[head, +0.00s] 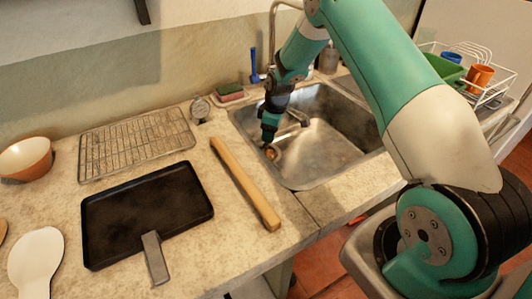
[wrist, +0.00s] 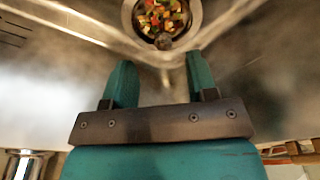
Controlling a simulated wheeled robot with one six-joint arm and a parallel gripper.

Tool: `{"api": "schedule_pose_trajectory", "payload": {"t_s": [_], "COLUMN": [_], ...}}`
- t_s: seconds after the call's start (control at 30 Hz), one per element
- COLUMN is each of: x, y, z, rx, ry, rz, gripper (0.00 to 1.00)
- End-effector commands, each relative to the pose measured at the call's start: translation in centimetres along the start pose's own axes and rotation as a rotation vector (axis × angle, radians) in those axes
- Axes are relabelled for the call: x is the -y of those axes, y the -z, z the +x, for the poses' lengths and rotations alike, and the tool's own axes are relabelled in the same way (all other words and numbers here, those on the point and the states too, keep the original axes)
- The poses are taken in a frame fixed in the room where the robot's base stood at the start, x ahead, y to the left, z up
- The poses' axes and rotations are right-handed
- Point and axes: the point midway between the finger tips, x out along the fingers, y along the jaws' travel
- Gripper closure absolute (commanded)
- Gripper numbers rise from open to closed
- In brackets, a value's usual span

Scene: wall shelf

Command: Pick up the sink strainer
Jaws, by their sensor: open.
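The sink strainer (wrist: 163,41) is a round metal cup holding colourful food scraps, at the top of the wrist view, with a small dark knob at its near rim. In the head view it is a small brownish round shape (head: 273,154) in the sink's left part, partly hidden by my gripper. My gripper (wrist: 160,75) is open and empty, with its two teal fingers apart and pointing toward the strainer. In the head view my gripper (head: 268,138) hangs down over the sink, just above and beside the strainer.
The metal sink (head: 325,160) has walls around the strainer. A wooden bar (head: 244,182), black tray (head: 145,210), wire rack (head: 137,143) and dial gauge (head: 200,109) lie to the left. A sponge (head: 231,93) lies behind. A dish rack (head: 489,95) stands at right.

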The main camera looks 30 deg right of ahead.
Motion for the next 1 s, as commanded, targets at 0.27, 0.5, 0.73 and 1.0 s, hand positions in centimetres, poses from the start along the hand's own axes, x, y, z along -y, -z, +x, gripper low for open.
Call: {"api": "schedule_pose_trajectory", "payload": {"t_s": [0.27,0.5,0.73,1.0], "x": [0.3,0.3,0.3,0.3], "y": [0.2,0.4,0.4,0.4], "z": [2.4,5.6,6.0,6.0], "rx": [0.002,0.000,-0.001,0.000], "ry": [0.003,0.001,0.000,0.000], "rz": [-0.001,0.000,0.001,0.001], "gripper": [0.48,0.48,0.48,1.00]}}
